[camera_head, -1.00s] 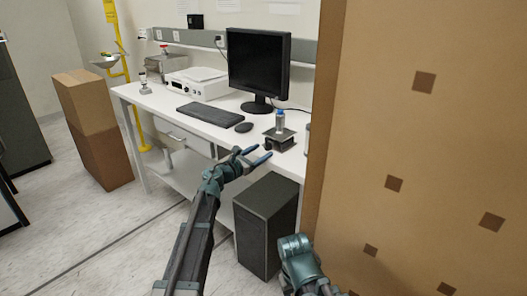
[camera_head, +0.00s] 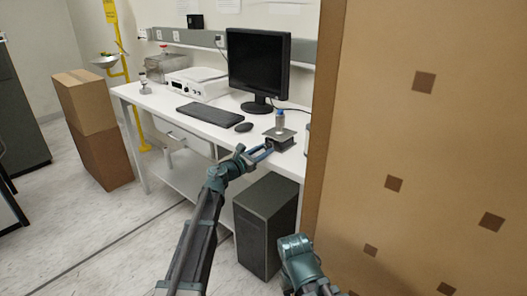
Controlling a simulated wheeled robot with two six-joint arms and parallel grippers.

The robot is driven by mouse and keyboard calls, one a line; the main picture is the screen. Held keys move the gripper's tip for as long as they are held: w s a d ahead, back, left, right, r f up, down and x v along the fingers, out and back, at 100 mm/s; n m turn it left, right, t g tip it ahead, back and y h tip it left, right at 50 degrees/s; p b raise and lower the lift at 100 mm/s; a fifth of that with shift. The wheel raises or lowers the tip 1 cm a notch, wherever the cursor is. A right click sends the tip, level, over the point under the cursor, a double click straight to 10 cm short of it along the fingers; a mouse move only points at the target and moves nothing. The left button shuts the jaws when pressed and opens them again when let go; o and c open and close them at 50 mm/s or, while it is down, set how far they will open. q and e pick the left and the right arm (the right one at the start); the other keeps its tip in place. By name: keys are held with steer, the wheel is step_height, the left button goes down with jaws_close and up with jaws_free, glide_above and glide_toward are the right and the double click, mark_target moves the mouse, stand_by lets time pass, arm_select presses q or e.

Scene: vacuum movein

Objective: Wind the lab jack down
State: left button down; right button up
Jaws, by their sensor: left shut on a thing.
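The lab jack (camera_head: 281,143) is a small dark platform at the right end of the white bench, near its front edge.
A large cardboard panel (camera_head: 430,110) fills the right side, close to the bench end. The monitor (camera_head: 258,65), keyboard (camera_head: 209,114) and mouse (camera_head: 244,127) are left of the jack. A dark computer tower (camera_head: 265,225) stands on the floor below.

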arm_select(q)
steer(key=n, duration=0.4)
stand_by(0.3)
steer(key=c, duration=0.5)
jaws_free()
steer(key=v, duration=1.4)
steer(key=shift+r, duration=0.1)
